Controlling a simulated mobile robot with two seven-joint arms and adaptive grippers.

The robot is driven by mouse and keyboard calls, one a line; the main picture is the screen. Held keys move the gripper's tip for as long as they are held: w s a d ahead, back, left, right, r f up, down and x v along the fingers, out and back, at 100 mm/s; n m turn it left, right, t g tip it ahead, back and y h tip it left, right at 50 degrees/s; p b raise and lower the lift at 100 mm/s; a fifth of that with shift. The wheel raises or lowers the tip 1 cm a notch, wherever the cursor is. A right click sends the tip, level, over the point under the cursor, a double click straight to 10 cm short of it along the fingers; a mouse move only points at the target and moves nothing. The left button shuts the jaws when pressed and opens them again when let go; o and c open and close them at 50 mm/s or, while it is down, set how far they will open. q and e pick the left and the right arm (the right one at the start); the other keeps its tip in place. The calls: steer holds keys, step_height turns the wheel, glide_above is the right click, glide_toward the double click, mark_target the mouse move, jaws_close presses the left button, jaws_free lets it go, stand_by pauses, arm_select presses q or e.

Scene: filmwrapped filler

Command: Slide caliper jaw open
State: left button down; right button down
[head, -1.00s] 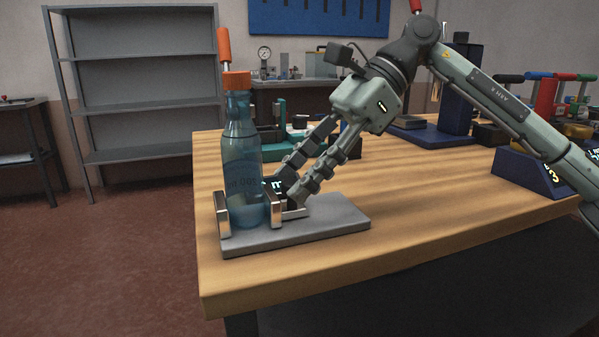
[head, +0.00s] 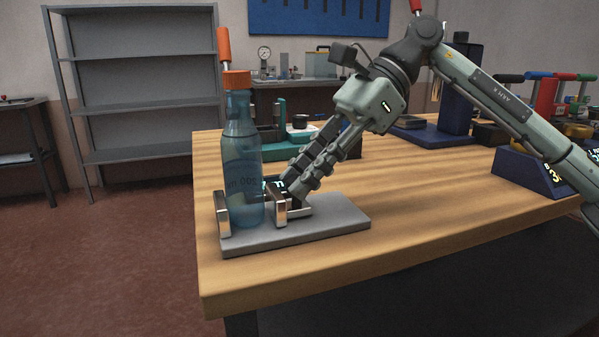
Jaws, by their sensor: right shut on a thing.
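The caliper lies on a grey base plate (head: 335,225) at the near left corner of the wooden bench. Its fixed metal jaw (head: 222,213) stands left of a blue translucent bottle (head: 241,165) with an orange cap. Its sliding metal jaw (head: 280,210) stands to the bottle's right, with a narrow gap between them. A small lit display (head: 277,185) shows partly behind the bottle. My right gripper (head: 293,192) points down-left, its fingers shut on the slider just behind the sliding jaw; the gripped part is mostly hidden. My left gripper is not in view.
A teal device (head: 325,145) stands on the bench behind my gripper. A dark blue stand (head: 455,105) and a blue display box (head: 530,172) are farther right. The front middle of the wooden bench (head: 420,220) is clear. A grey shelf (head: 140,80) stands behind, left.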

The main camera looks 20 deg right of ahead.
steer(key=d, duration=0.3)
steer(key=c, duration=1.6)
jaws_free()
steer(key=o, duration=0.3)
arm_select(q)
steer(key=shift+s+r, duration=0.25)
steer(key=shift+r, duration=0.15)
